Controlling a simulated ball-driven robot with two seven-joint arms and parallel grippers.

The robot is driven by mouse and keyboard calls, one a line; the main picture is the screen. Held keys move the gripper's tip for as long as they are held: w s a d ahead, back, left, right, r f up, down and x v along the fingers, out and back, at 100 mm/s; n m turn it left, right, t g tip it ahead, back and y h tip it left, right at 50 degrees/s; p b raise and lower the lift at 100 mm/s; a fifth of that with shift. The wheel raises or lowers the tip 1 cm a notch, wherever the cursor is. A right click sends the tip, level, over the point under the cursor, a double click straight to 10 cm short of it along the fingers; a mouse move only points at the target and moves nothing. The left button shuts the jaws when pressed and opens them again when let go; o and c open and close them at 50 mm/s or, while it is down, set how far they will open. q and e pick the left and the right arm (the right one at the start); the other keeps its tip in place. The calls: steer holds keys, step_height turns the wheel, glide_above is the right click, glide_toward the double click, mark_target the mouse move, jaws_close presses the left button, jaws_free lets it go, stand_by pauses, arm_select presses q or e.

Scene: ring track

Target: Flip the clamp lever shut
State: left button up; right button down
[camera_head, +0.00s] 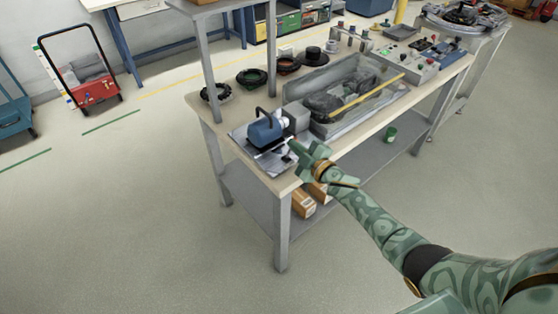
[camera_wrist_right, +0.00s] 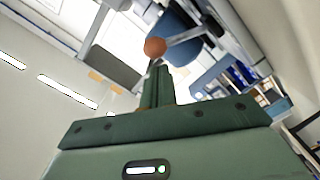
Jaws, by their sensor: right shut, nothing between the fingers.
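A blue clamp-like device (camera_head: 266,130) with a dark looped handle stands on a flat metal plate (camera_head: 268,160) at the near left corner of the workbench. In the right wrist view, a lever with an orange-brown ball knob (camera_wrist_right: 154,46) and a pale rod runs toward a blue body (camera_wrist_right: 178,38). My right gripper (camera_head: 294,147) is at the bench's front edge, just right of the device. Its fingers (camera_wrist_right: 156,68) are shut and empty, with the tips right by the knob; I cannot tell whether they touch. My left gripper is out of view.
The workbench (camera_head: 345,150) carries a grey tray (camera_head: 335,124) with dark parts and a yellow rod, dark rings (camera_head: 252,78) and a control box (camera_head: 405,62). A bench post (camera_head: 205,60) rises left of the device. The floor in front is clear.

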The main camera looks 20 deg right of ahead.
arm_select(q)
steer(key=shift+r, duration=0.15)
arm_select(e)
steer(key=shift+w+d+m, duration=0.1)
steer(key=shift+d+m, duration=0.2)
steer(key=shift+m, duration=0.1)
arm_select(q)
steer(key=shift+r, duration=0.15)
